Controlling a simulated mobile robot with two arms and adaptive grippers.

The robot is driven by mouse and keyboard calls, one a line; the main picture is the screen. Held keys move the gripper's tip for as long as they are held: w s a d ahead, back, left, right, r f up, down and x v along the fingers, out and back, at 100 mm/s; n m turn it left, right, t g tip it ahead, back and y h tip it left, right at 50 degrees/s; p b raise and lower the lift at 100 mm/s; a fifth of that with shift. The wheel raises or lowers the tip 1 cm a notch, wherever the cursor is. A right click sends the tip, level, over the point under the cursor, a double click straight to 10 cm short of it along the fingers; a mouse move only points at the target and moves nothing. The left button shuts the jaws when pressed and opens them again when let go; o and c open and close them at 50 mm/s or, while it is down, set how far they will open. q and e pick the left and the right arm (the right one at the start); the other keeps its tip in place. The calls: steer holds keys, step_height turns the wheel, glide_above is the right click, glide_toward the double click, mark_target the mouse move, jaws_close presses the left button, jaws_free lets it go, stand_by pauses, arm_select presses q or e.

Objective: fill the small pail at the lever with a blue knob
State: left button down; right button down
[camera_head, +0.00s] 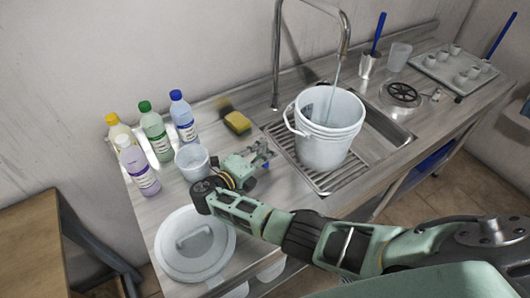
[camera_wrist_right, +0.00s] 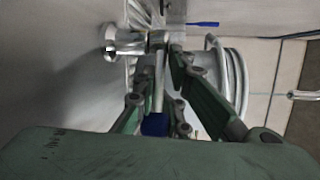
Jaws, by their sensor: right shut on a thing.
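My right gripper (camera_head: 262,155) is at the counter left of the pail. In the wrist view it (camera_wrist_right: 166,62) is shut on the lever (camera_wrist_right: 158,92), with the blue knob (camera_wrist_right: 154,124) between the fingers, towards the palm. The pail (camera_wrist_right: 236,80) shows behind the right finger. My left gripper is not in view.
Several bottles (camera_head: 155,132), a white cup (camera_head: 192,163) and a yellow sponge (camera_head: 238,122) stand left of the sink. A round white lid (camera_head: 193,262) lies at the near left. A tray (camera_head: 430,67) with several small cups is at the far right.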

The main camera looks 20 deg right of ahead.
steer(key=c, duration=1.9)
jaws_free()
steer(key=shift+s+a+f, duration=0.1)
steer(key=shift+f, duration=0.15)
steer(key=shift+o, duration=0.3)
steer(key=shift+r, duration=0.1)
steer(key=shift+v, duration=3.7)
